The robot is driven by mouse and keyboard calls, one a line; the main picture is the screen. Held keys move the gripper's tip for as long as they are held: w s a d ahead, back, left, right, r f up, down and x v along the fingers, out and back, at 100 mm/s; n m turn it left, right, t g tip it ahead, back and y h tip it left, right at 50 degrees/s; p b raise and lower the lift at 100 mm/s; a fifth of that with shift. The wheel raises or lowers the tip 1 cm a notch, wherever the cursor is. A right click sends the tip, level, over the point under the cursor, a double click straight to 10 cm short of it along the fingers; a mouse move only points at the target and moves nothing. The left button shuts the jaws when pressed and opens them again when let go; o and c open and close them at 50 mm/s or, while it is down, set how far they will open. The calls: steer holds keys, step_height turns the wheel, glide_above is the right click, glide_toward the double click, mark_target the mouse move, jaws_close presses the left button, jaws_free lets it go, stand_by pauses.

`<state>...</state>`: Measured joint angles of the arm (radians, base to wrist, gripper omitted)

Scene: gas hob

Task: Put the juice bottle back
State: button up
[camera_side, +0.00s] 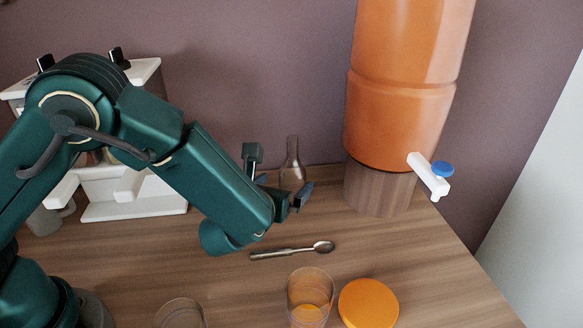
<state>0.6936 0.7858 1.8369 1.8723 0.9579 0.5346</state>
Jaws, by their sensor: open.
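A clear narrow-necked bottle (292,160) stands upright on the wooden counter near the back wall; I take it to be the juice bottle. Its lower part is partly hidden by my gripper. My gripper (279,177) is open, with its fingers apart, one to the left of the bottle and one in front of its lower right side. I cannot tell whether the bottle is between the fingers or just behind them, or whether they touch it.
A spoon (290,251) lies in front of my gripper. A glass with orange juice (310,306), an orange disc (368,304) and another glass (181,314) are at the front. An orange dispenser (405,90) with a white tap (429,175) stands right, a white machine (130,197) left.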

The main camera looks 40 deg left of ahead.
steer(key=shift+v, duration=1.4)
steer(key=s+a+n+g, duration=0.1)
steer(key=n, duration=0.1)
steer(key=s+a+f+n+g+y, duration=0.1)
steer(key=s+a+n, duration=0.1)
steer(key=s+a+n+g+y, duration=0.1)
steer(key=s+n, duration=0.1)
steer(key=shift+s+a+f, duration=0.1)
steer(key=shift+a+f, duration=0.15)
steer(key=s+a+r+n+g+h, duration=0.15)
steer(key=s+n+g, duration=0.25)
steer(key=s+n, duration=0.4)
steer(key=s+a+r+n+g+h, duration=0.1)
steer(key=s+a+r+n+g, duration=0.1)
steer(key=s+n+g, duration=0.5)
step_height(320, 180, up, 6)
steer(key=s+d+n+t+h, duration=0.1)
steer(key=n+t+h, duration=0.2)
steer(key=n+t, duration=0.3)
steer(key=n, duration=0.5)
steer(key=shift+d+r+t+h, duration=0.25)
steer(key=shift+d+t+h, duration=0.05)
steer(key=shift+h, duration=0.05)
